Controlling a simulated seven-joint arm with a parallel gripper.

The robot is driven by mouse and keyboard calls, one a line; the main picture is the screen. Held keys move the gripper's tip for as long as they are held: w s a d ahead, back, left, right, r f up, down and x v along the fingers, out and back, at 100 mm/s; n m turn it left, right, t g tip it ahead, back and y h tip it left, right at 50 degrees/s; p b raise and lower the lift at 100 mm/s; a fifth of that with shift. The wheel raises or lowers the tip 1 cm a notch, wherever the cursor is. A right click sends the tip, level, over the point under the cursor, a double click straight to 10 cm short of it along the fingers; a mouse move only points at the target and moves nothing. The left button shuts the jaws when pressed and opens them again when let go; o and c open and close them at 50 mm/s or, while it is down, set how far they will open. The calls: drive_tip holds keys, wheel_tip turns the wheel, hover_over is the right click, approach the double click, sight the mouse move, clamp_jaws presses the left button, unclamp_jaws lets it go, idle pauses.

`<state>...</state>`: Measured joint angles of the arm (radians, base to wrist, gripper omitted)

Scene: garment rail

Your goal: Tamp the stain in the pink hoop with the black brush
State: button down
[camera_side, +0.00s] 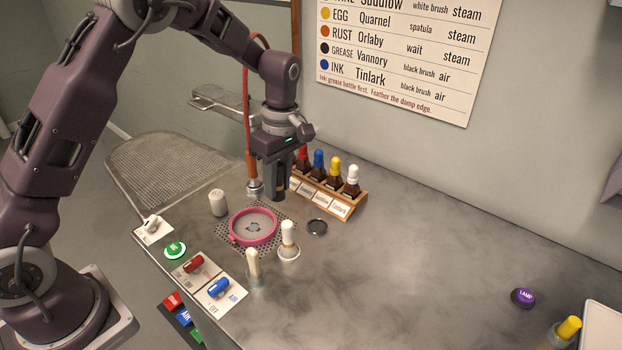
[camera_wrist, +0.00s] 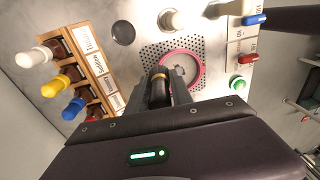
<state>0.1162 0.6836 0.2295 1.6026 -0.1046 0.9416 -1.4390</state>
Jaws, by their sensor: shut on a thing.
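The pink hoop (camera_side: 253,243) lies on a perforated patch of the worktop, with a small dark stain (camera_side: 254,227) near its middle. The hoop also shows in the wrist view (camera_wrist: 196,71), partly behind my fingers. My gripper (camera_side: 279,196) is above the worktop, behind and right of the hoop and left of the bottle rack. It is shut on a dark cylinder with a brass-coloured band, which looks like the black brush (camera_wrist: 158,91). The brush is apart from the hoop in the side view; its tip is hard to make out.
A wooden rack (camera_side: 340,207) of several colour-capped bottles stands close right of my gripper. A red-hosed nozzle (camera_side: 254,188) hangs just left. A white-topped brush (camera_side: 288,234), a pale brush (camera_side: 253,264), a dark round dish (camera_side: 317,227) and a white cylinder (camera_side: 217,203) surround the hoop.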

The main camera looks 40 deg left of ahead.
drive_tip(key=shift+g, duration=0.4)
drive_tip(key=s+a+f, duration=0.2)
drive_tip(key=f, duration=0.1)
drive_tip(key=s+a+f, duration=0.1)
drive_tip(key=s+f, duration=0.1)
drive_tip(key=shift+a+f, duration=0.15)
drive_tip(key=shift+a, duration=0.25)
drive_tip(key=shift+f, duration=0.75)
drive_tip(key=shift+f, duration=0.1)
drive_tip(key=shift+f, duration=0.7)
drive_tip(key=shift+r, duration=0.1)
drive_tip(key=shift+r, duration=0.8)
drive_tip(key=shift+f, duration=0.15)
drive_tip(key=shift+f, duration=0.75)
